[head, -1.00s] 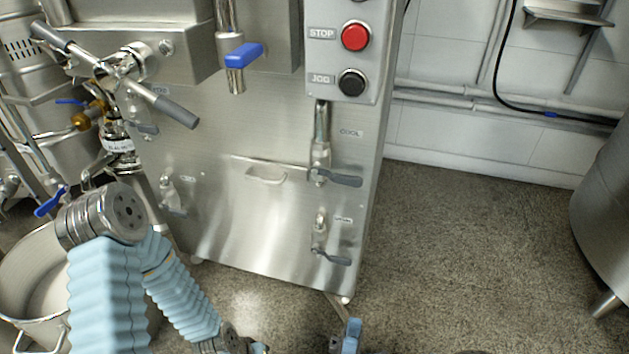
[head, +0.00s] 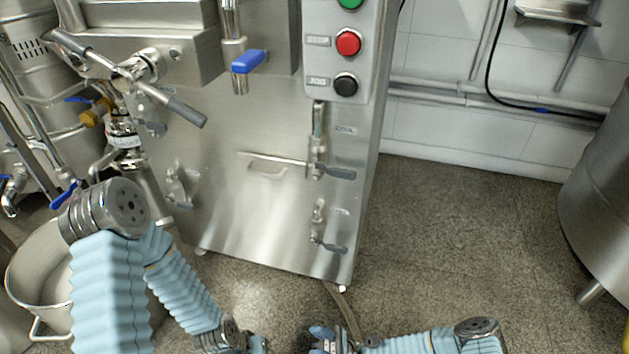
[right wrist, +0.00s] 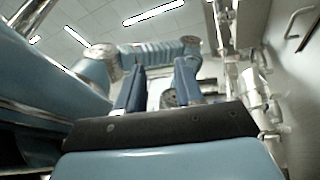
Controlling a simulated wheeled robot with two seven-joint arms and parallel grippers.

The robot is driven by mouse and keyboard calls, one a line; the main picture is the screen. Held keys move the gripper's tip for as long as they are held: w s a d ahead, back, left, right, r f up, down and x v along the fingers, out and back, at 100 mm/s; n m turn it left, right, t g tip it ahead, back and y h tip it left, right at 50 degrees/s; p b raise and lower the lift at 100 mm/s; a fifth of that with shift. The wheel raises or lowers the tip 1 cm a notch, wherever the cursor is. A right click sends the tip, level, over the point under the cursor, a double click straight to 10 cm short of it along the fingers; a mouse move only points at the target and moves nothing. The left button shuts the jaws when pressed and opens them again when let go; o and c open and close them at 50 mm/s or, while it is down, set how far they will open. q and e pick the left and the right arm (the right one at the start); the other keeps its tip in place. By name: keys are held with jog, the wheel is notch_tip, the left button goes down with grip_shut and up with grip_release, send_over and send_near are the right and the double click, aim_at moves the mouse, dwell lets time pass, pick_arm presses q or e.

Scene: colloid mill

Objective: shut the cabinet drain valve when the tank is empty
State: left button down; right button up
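The steel cabinet (head: 270,225) stands in the middle of the head view. At its lower right is a small valve (head: 318,215) with a grey lever (head: 329,247) pointing right and slightly down; its label is too small to read. My right gripper (head: 322,341) is at the bottom edge, below and apart from the lower lever. The right wrist view shows its blue fingers (right wrist: 158,88) apart and nothing held. My left gripper (head: 258,344) is partly cut off at the bottom edge. The tank's contents are not visible.
A steel pot (head: 38,270) stands on the floor at left, partly behind my left arm. A grey T-bar handle (head: 130,75) and a blue-handled valve (head: 248,61) are above. A round steel vessel (head: 600,195) is at right. The floor (head: 450,225) between is clear.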

jog(key=s+a+f+n+h+p, duration=0.1)
jog(key=s+a+n+h+p, duration=0.15)
jog(key=s+h+p, duration=1.05)
jog(key=w+d+f+n+t+h+b, duration=0.1)
jog(key=w+d+f+n+t+h, duration=0.3)
jog(key=d+h, duration=0.45)
jog(key=w+d+r+t+h+p, duration=0.1)
jog(key=w+d+r+t+h, duration=0.2)
jog(key=w+t, duration=0.4)
notch_tip(320, 180, up, 2)
jog(key=w+d+n, duration=0.1)
jog(key=w, duration=0.1)
jog(key=shift+w+d+p, duration=0.15)
jog(key=shift+w+p, duration=0.2)
jog(key=shift+p, duration=0.05)
jog(key=shift+r, duration=0.1)
